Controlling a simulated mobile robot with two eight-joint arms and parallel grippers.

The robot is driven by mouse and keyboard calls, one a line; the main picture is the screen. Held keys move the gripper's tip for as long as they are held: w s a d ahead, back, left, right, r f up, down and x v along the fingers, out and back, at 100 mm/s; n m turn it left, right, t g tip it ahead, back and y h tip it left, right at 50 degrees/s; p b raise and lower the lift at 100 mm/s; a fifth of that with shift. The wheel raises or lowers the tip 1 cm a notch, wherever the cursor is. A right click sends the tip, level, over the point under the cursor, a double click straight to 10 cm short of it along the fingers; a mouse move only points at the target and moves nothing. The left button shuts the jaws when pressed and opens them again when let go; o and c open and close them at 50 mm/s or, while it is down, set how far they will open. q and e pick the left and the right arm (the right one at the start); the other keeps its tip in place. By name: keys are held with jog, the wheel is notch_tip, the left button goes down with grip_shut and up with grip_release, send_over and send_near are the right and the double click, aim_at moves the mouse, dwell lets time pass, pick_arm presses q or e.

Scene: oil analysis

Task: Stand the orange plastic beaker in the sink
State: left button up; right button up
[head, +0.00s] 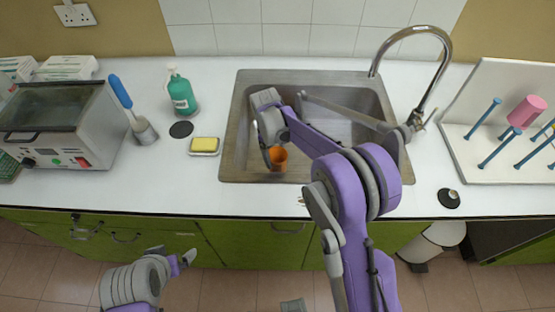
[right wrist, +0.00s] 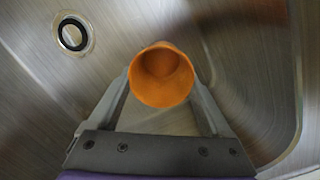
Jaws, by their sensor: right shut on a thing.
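The orange plastic beaker (head: 278,158) is inside the steel sink (head: 240,150), near its front left. In the right wrist view the beaker (right wrist: 162,78) shows its open mouth toward the camera, between the two fingers. My right gripper (head: 268,150) reaches down into the sink and is shut on the beaker. It also shows in the right wrist view (right wrist: 162,85). Whether the beaker's base touches the sink floor cannot be told. My left gripper (head: 186,260) is low in front of the counter, away from the sink; its fingers are too unclear to judge.
The drain (right wrist: 73,33) is clear beside the beaker. A tap (head: 440,70) arches over the sink's right side. A yellow sponge (head: 204,145) on its dish and a green bottle (head: 181,95) stand to the left. A peg rack (head: 480,130) holding a pink beaker (head: 527,111) stands at right.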

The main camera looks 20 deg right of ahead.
aim_at(275, 161)
jog(key=shift+f, duration=1.8)
jog(key=shift+f, duration=0.15)
jog(key=o, duration=1.1)
jog(key=shift+w, duration=0.1)
jog(key=shift+o, duration=0.2)
